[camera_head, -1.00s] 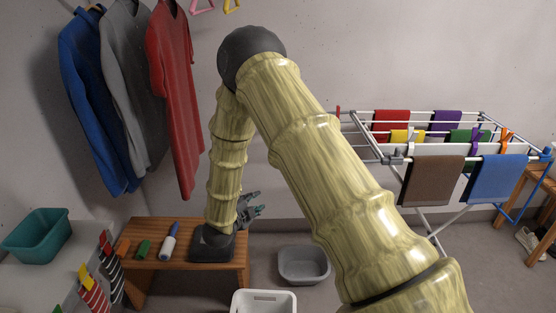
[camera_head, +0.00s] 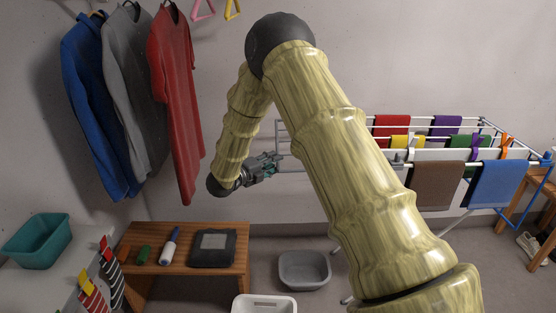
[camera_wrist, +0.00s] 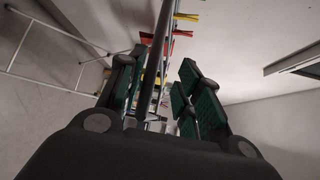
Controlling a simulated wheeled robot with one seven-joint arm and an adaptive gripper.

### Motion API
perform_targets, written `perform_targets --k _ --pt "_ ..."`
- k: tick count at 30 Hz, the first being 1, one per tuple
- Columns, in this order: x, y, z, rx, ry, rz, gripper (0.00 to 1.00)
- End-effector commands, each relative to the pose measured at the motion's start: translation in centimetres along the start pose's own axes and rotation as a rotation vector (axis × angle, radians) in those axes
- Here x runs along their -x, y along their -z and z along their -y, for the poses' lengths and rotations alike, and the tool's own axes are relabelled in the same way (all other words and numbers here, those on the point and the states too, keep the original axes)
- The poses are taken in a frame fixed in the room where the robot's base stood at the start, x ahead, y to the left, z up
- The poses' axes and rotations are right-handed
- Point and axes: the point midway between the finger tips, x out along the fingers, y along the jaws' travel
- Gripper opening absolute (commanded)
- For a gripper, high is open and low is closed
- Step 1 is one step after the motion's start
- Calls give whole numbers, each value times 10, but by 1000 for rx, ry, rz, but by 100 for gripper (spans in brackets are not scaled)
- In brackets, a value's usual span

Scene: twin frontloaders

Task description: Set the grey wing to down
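The drying rack's grey wing (camera_head: 281,150) sticks out level from the rack's left end in the head view; my arm hides its join to the rack. My gripper (camera_head: 274,162) is at the wing's outer end, pointing right. In the wrist view my gripper (camera_wrist: 158,92) has its green-padded fingers apart. A dark grey bar (camera_wrist: 158,65), apparently part of the wing, runs between them with gaps on both sides. I cannot tell whether any pad touches it. The blue wing (camera_head: 527,218) at the rack's right end hangs down.
Cloths hang on the rack, including a brown towel (camera_head: 438,185) and a blue towel (camera_head: 497,184). A wooden bench (camera_head: 190,268) with a dark flat box (camera_head: 212,248) stands below my gripper. A grey tub (camera_head: 304,270) is on the floor. Shirts (camera_head: 175,100) hang at left.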

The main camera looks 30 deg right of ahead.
Motion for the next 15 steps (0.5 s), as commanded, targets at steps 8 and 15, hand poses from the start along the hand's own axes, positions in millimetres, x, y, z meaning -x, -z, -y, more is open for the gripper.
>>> perform_targets --k 8,15 --pt "-28 0 0 0 0 -1 35" --pt "-32 0 0 1 0 0 35"
